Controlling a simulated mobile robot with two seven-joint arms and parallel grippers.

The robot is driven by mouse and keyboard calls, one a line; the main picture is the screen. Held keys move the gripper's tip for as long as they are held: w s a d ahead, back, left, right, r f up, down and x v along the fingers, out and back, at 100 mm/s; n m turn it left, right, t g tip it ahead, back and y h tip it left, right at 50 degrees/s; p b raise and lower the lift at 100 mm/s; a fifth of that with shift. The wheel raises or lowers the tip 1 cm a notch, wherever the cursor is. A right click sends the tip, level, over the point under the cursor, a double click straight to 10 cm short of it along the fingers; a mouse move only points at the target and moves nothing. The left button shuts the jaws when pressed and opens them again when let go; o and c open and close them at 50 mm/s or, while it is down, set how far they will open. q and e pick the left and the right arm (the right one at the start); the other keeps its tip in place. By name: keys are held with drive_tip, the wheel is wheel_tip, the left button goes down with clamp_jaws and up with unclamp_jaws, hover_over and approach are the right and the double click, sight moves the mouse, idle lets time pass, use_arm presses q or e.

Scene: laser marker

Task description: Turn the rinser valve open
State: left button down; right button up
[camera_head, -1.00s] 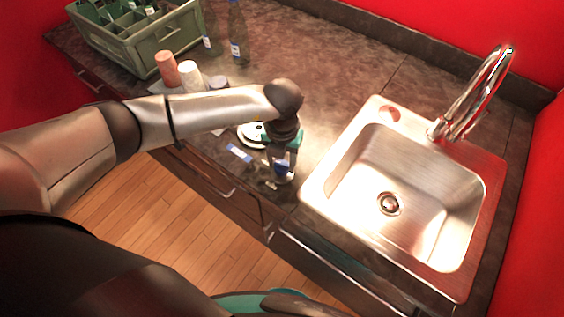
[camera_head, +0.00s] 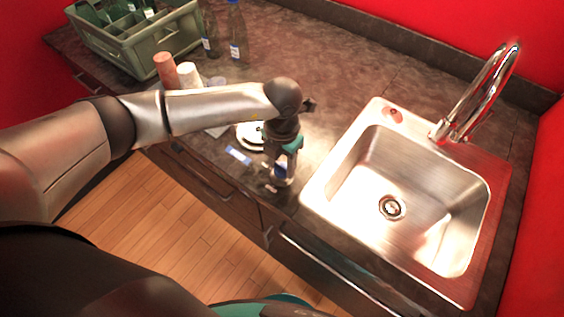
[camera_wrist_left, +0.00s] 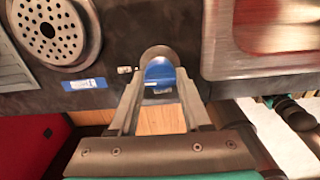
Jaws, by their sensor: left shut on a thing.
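The rinser (camera_head: 247,137) is a round, pale disc in the counter, left of the sink; in the left wrist view it is a perforated metal disc (camera_wrist_left: 47,30). A blue label (camera_head: 238,155) lies in front of it. A small pale fitting (camera_wrist_left: 125,70) beside the label may be the valve; I cannot tell. My left gripper (camera_head: 279,174) points down at the counter's front edge, right of the rinser. In the wrist view it is shut on a blue-labelled thing (camera_wrist_left: 159,76) with a round grey end, perhaps a bottle. The right gripper is not in view.
The sink (camera_head: 345,165) with its tall faucet (camera_head: 480,95) is close on the right. Cups (camera_head: 188,75), bottles (camera_head: 236,35) and a green crate (camera_head: 125,45) stand at the back left. The counter behind my gripper is mostly clear.

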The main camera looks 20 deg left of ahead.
sight(282, 165)
use_arm(q)
drive_tip(key=shift+r, duration=0.1)
drive_tip(key=shift+c, duration=1.8)
unclamp_jaws()
wheel_tip(282, 165, up, 15)
